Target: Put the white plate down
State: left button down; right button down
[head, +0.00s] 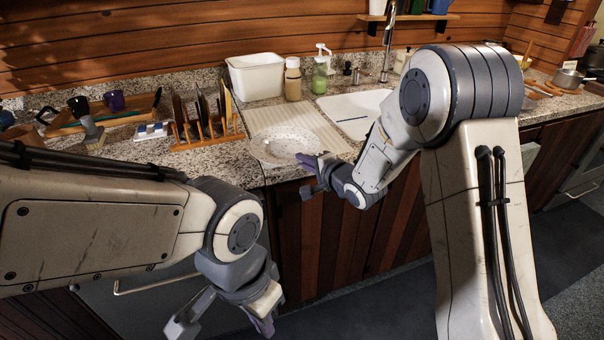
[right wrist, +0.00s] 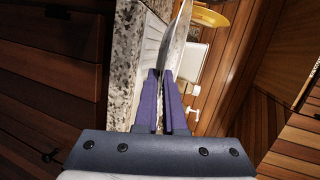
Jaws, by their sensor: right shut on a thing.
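The white plate (head: 280,146) is over the front part of the ribbed drainboard (head: 303,116), left of the sink. My right gripper (head: 308,161) is shut on the plate's front right rim. In the right wrist view the plate (right wrist: 178,42) shows nearly edge-on between the two purple fingers (right wrist: 160,100). I cannot tell whether its underside touches the drainboard. My left gripper (head: 225,326) is open and empty, low in front of the cabinets and well away from the plate.
A white tub (head: 256,76), a tan jar (head: 292,80) and a green soap bottle (head: 320,76) stand behind the drainboard. A wooden dish rack (head: 207,131) with plates is to the left. The sink (head: 352,106) and faucet (head: 387,45) are to the right.

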jog(key=f, duration=0.3)
jog(key=shift+a+f, duration=0.2)
jog(key=shift+f, duration=0.1)
jog(key=c, duration=1.4)
grip_release()
jog(key=shift+f, duration=0.2)
jog(key=o, duration=0.4)
